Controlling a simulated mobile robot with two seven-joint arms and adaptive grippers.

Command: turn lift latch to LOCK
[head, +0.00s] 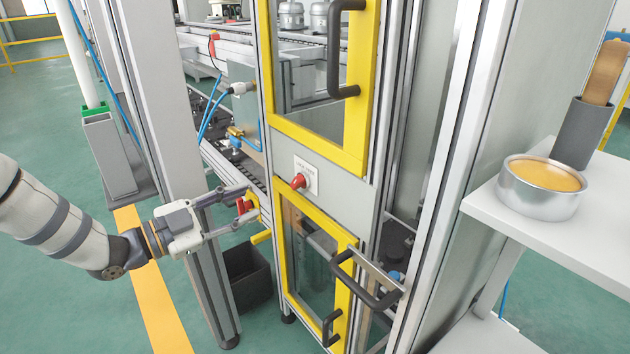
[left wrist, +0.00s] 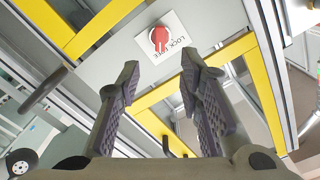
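The lift latch is a red knob (head: 298,181) on a white plate on the grey panel between two yellow-framed doors. In the left wrist view, the red latch (left wrist: 159,40) sits on a white plate (left wrist: 172,34) lettered LOCK and FREE, beyond the fingertips. I cannot tell for certain which word it points at. My left gripper (head: 252,202) is open, left of the latch in the head view and apart from it. In the left wrist view, the gripper's fingers (left wrist: 160,75) are spread with nothing held between them. My right gripper is not in view.
A second red part (head: 243,206) shows between the left fingers in the head view. The upper door handle (head: 335,55) and lower door handle (head: 365,283) stick out. A grey post (head: 165,120) stands beside my left arm. A white shelf (head: 560,235) holds a metal tin (head: 540,195).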

